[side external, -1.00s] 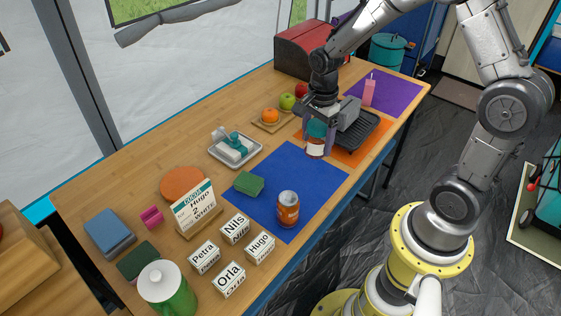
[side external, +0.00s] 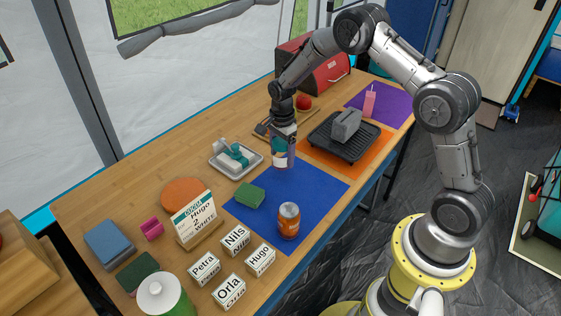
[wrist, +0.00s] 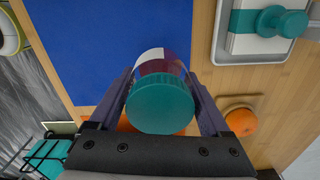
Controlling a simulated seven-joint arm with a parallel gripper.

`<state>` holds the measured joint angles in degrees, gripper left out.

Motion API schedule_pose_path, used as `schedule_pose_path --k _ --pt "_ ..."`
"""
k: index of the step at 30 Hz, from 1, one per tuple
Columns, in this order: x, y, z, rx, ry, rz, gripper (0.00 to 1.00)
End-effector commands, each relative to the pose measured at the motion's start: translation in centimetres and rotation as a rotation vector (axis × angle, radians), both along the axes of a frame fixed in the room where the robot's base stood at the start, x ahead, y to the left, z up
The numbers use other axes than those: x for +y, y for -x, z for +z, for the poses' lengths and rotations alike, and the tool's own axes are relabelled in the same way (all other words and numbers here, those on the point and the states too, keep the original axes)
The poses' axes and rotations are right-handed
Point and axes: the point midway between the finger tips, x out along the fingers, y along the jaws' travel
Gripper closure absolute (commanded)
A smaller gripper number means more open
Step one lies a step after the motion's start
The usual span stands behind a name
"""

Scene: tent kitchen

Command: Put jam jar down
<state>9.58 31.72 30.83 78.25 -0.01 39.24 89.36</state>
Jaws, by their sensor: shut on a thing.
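The jam jar has a teal lid, a white label and dark red contents. It shows partly between my fingers in the side view (side external: 279,158) and from above in the wrist view (wrist: 160,104). My gripper (side external: 285,157) is shut on it, with one finger on each side, also in the wrist view (wrist: 160,80). The jar looks upright, near the far corner of the blue mat (side external: 315,190). I cannot tell whether its base touches the surface.
The orange mat (side external: 318,157) with a black grill tray (side external: 330,150) lies to the right. A tray with a white and teal item (side external: 236,158) is close on the left. On the blue mat are an orange jar (side external: 288,221) and a green sponge (side external: 249,196). Mat between them is clear.

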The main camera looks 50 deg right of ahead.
Motion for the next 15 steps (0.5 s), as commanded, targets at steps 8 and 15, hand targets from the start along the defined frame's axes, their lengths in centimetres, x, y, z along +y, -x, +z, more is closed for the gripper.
schedule_pose_path --k 8,15 --pt "-0.1 -0.7 -2.1 0.001 0.0 0.0 1.0" --pt "-0.1 -0.8 -3.8 -0.004 0.001 0.0 1.0"
